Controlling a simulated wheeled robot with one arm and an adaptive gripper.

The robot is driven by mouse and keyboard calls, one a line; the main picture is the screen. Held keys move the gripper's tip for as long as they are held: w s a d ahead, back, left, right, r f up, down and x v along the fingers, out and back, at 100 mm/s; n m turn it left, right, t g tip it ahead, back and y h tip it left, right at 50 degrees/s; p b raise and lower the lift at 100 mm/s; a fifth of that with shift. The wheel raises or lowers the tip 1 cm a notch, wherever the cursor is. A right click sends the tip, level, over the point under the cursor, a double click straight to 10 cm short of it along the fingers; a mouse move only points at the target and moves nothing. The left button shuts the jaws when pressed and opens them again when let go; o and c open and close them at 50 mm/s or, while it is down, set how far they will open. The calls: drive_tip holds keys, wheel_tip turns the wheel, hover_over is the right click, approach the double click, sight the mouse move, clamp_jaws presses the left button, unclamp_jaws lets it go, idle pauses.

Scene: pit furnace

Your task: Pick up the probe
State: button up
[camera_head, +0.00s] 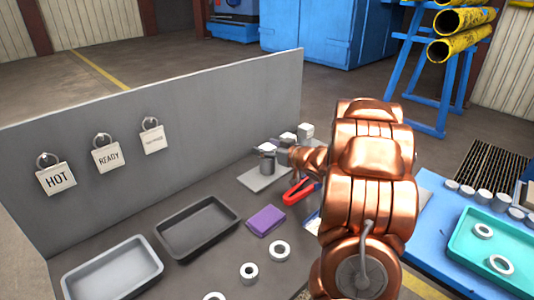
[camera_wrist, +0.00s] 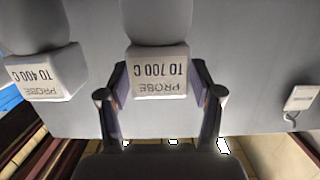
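In the wrist view, a grey probe handle with a pale label reading "PROBE TO 700 C" (camera_wrist: 157,82), upside down, lies between the two fingers of my gripper (camera_wrist: 160,84). The fingers stand on either side of its block, with a narrow gap at the right finger. A second probe, labelled "PROBE TO 400 C" (camera_wrist: 45,80), is to the left, outside the fingers. In the head view, small grey, white-topped pieces (camera_head: 306,131) stand by the back panel. My copper-coloured arm hides most of the gripper there.
A grey upright panel (camera_head: 150,130) with hanging tags HOT (camera_head: 57,179) and READY (camera_head: 107,156) backs the table. A dark tray (camera_head: 198,226), a grey tray (camera_head: 112,270), a purple block (camera_head: 266,221), red-handled tool (camera_head: 298,190) and several rings lie in front. A teal tray (camera_head: 470,262) is right.

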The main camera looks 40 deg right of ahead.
drive_tip(key=c, duration=1)
drive_tip(key=shift+r, duration=0.1)
